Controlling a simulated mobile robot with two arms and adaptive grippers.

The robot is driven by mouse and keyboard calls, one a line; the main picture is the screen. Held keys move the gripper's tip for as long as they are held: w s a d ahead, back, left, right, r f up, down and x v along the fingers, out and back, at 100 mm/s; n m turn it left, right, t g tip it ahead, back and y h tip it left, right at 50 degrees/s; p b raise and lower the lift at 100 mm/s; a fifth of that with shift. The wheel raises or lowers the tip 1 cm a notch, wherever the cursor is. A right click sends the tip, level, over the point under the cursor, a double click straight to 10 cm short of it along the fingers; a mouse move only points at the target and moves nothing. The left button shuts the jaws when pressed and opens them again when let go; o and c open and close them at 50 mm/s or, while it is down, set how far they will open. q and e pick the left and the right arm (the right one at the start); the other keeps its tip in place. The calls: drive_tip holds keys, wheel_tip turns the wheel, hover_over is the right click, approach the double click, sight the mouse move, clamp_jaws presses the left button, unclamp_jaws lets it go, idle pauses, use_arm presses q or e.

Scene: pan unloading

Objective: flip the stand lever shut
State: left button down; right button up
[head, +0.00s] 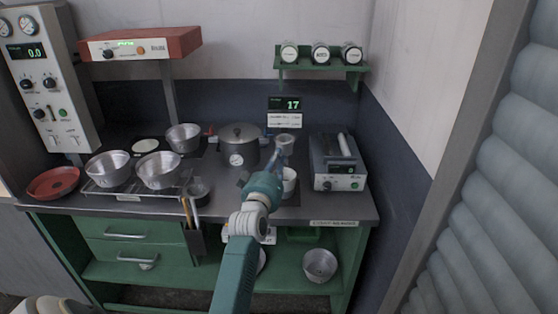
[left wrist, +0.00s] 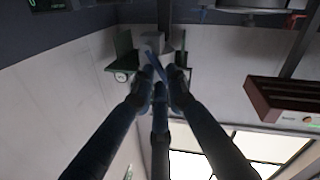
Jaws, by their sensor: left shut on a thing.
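My left gripper (head: 281,153) reaches over the counter from the front, at the small stand with a light round top (head: 285,140) between the lidded pot and the grey boxed device. In the left wrist view its fingers (left wrist: 160,78) come together just at a small grey part of the stand (left wrist: 153,42). The gripper is shut on what seems to be the stand lever, which the fingers mostly hide. The lever's exact angle cannot be told. A white cup (head: 289,183) sits low beside the wrist, partly covered. My right gripper is not in view.
The lidded pot (head: 238,150) stands close left of the gripper and the grey device (head: 337,165) close right. Several metal pans and a red pan (head: 53,183) fill the left counter. A green shelf (head: 322,66) with jars hangs above. A steel bowl (head: 320,264) is on the lower shelf.

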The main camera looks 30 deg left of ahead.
use_arm(q)
drive_tip(key=c, duration=1.7)
unclamp_jaws()
drive_tip(key=v, duration=1.2)
drive_tip(key=shift+f, duration=0.15)
drive_tip(key=shift+f, duration=0.1)
